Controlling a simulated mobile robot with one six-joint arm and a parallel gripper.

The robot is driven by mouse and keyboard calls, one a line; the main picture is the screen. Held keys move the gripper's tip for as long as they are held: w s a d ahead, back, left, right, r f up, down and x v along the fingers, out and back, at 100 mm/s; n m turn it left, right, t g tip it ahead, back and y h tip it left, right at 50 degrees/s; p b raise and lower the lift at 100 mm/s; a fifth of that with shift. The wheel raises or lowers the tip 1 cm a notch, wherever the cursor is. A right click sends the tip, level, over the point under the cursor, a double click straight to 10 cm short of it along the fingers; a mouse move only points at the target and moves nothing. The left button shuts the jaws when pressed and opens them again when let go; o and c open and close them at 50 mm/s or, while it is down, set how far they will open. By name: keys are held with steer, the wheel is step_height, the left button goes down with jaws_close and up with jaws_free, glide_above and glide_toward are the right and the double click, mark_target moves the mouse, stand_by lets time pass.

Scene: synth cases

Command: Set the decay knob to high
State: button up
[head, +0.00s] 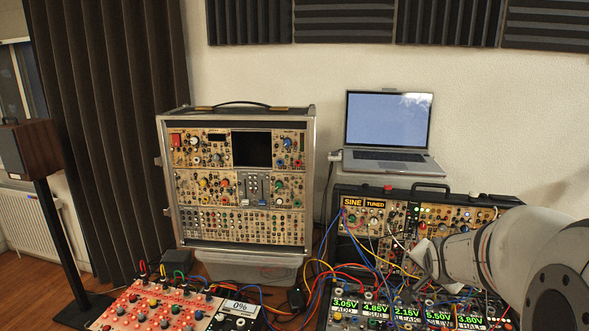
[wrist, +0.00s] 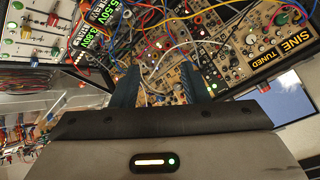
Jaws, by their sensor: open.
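My gripper (wrist: 158,82) shows in the wrist view with two dark blue fingers spread apart and nothing between them. Beyond the fingers lies a tan synth panel (wrist: 166,73) with small knobs, lights and patch cables. In the head view my gripper (head: 425,262) is over the middle of the right synth case (head: 350,190), partly covering its panels. I cannot read which knob is the decay knob; the small labels are illegible. Whether the fingers touch any knob is unclear.
Red, blue, yellow and white cables (head: 372,262) cross the right case. A display module (head: 407,309) lies in front of it. An open laptop (head: 388,130) stands behind. A tall synth case (head: 237,180) and a red panel (head: 160,305) are to the left.

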steer(key=s+a+f+n+g+y, duration=0.1)
steer(key=s+a+n+g+y, duration=0.15)
steer(key=s+a+n, duration=0.5)
steer(key=s+a+f+n+g+y, duration=0.1)
steer(key=s+a+n+g, duration=0.25)
steer(key=s+a, duration=0.8)
steer(key=w+d+m+t+h+b, duration=0.4)
steer(key=w+d+t, duration=0.3)
steer(key=w+d, duration=1.55)
steer(key=w+d+f+m+t+h+b, duration=0.1)
steer(key=w+d+t, duration=0.25)
steer(key=d, duration=0.65)
steer(key=w+d+f+m+t, duration=0.15)
steer(key=d+t, duration=0.25)
steer(key=d, duration=0.6)
steer(key=r+x, duration=0.1)
steer(key=x, duration=0.7)
steer(key=shift+w+p, duration=0.25)
steer(key=shift+p, duration=0.2)
